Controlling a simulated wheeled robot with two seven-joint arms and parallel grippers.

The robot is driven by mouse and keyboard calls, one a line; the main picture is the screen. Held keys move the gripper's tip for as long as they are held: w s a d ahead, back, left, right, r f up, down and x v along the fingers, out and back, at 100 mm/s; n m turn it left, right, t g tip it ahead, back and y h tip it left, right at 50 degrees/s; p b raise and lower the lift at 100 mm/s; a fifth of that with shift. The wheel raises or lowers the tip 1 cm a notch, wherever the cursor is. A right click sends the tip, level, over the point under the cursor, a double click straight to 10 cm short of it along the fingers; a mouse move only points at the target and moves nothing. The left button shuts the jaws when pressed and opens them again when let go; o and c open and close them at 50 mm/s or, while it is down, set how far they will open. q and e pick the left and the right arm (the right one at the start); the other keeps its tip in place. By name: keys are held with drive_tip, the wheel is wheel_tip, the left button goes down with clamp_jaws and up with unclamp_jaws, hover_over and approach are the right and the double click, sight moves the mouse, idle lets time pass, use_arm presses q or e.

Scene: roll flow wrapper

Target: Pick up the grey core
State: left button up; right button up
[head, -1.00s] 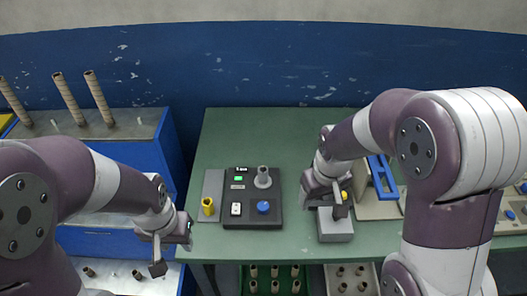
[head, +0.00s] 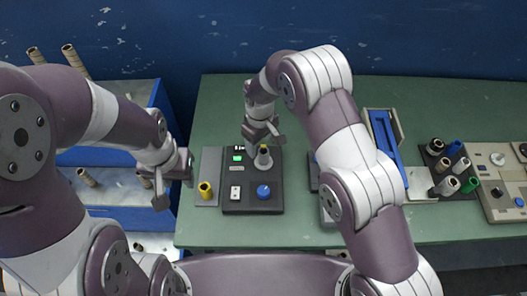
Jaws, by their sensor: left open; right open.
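The grey core (head: 263,161) stands upright on the black device (head: 232,207) on the green table. My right gripper (head: 264,139) is open, with its fingers right at and above the core's top. A small yellow patch shows at the core's top by the fingers; I cannot tell what it belongs to. Whether the fingers touch the core is unclear. My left gripper (head: 170,184) is open and empty, off the left edge of the table.
A yellow core (head: 206,190) stands on a grey plate left of the device. The device has a blue button (head: 263,191) and a lit green display. My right arm covers the table's middle right.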

sight(263, 152)
drive_tip(key=f, duration=0.2)
drive_tip(key=f+p, duration=0.1)
drive_tip(key=w+f+p, duration=0.1)
drive_tip(key=f, duration=0.1)
drive_tip(key=shift+d+f, duration=0.3)
drive_tip(key=shift+d, duration=0.1)
drive_tip(key=shift+s+f, duration=0.15)
drive_tip(key=shift+f, duration=0.35)
drive_tip(key=shift+c, duration=1.2)
drive_tip(key=c, duration=1)
use_arm(q)
drive_tip(key=shift+w+r, duration=0.2)
drive_tip(key=shift+r, duration=0.35)
drive_tip(key=shift+w+r, duration=0.2)
drive_tip(key=shift+r, duration=0.35)
use_arm(e)
drive_tip(key=shift+o, duration=0.2)
